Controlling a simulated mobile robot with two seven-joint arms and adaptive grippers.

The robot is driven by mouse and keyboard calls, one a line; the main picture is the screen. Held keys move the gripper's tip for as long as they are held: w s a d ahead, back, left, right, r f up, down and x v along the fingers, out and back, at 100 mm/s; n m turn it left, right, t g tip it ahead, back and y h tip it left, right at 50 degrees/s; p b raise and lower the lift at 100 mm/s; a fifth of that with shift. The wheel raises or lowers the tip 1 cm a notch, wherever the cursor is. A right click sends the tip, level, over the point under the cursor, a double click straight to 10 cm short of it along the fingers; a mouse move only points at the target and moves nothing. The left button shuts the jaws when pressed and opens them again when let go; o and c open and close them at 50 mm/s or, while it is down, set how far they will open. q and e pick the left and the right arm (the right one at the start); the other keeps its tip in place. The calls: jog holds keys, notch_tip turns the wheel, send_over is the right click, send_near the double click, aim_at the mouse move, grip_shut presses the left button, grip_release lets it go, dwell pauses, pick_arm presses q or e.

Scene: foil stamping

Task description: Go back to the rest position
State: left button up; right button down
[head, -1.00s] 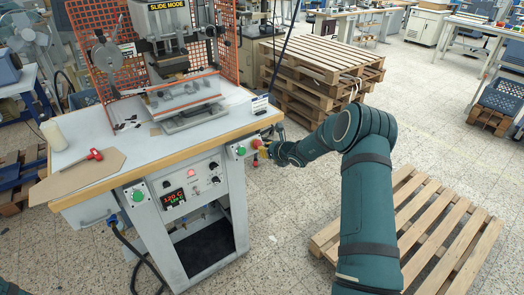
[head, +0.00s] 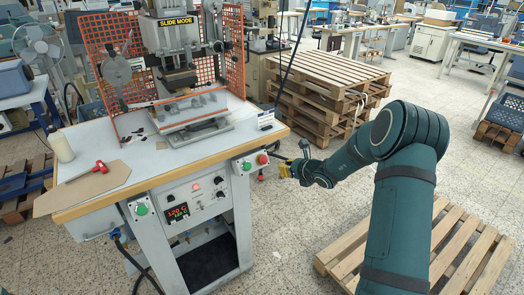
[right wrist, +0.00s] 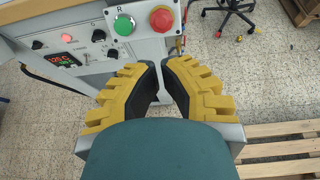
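My right gripper (head: 290,168) hangs in the air just right of the stamping machine's front corner, near the red button (head: 262,159). In the right wrist view its yellow-and-black fingers (right wrist: 160,64) have their tips almost together, with a narrow gap and nothing between. Beyond them are the green button (right wrist: 123,25) and the red mushroom button (right wrist: 161,18), both apart from the fingers. The foil stamping machine (head: 178,50) stands on its bench (head: 230,140). My left gripper is not in view.
A brown board with a red-handled tool (head: 100,167) and a white bottle (head: 61,144) are on the bench's left. Stacked pallets (head: 325,80) stand behind my right gripper. A single pallet (head: 465,250) lies under my right arm. Floor between is clear.

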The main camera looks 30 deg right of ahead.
jog(key=s+a+f+n+g+y, duration=0.1)
jog(key=s+a+f+n+g, duration=0.2)
jog(key=s+a+f+n, duration=0.3)
jog(key=s+a+f+n+g+y, duration=0.1)
jog(key=s+a+f+n+g, duration=0.25)
jog(key=a, duration=0.45)
jog(key=s+a+f+n+g+y, duration=0.1)
jog(key=s+a+f+n+g, duration=0.3)
jog(key=a, duration=0.3)
jog(key=s+a+f+n, duration=0.4)
jog(key=s+a+n, duration=0.9)
jog(key=n, duration=0.6)
jog(key=shift+s+a+f+h, duration=0.15)
jog(key=shift+s+a+h, duration=0.2)
jog(key=shift+a, duration=0.15)
